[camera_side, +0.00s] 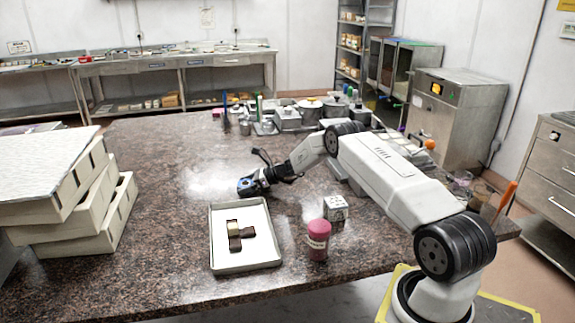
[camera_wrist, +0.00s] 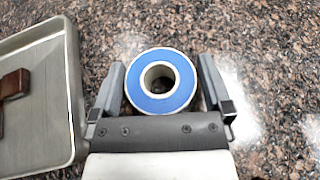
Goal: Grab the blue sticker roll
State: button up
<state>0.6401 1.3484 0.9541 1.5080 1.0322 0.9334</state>
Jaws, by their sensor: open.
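The blue sticker roll (camera_wrist: 178,100) lies flat on the speckled stone table in the wrist view, a blue ring with a white rim and a white core. My gripper (camera_wrist: 161,88) is open, with one finger on each side of the roll. A small gap shows between the roll and each finger.
A shallow metal tray (camera_side: 273,262) with brown blocks (camera_side: 240,236) stands in front of my gripper; its rim (camera_wrist: 70,90) is left in the wrist view. Cream moulds (camera_side: 75,200) are stacked at left.

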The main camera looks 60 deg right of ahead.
jog(key=c, duration=1)
jog(key=shift+r, duration=0.2)
jog(key=shift+r, duration=1.35)
jog(key=shift+s+a+r, duration=0.1)
jog(key=shift+s+r, duration=0.3)
jog(key=shift+r, duration=0.2)
jog(key=s+a+r, duration=0.2)
jog(key=s+r, duration=0.2)
jog(key=s, duration=0.2)
jog(key=s+a+r, duration=0.2)
jog(key=s+r, duration=0.2)
jog(key=s, duration=0.2)
jog(key=shift+s+a+r, duration=0.2)
jog(key=shift+a+r, duration=0.1)
jog(key=shift+r, duration=0.1)
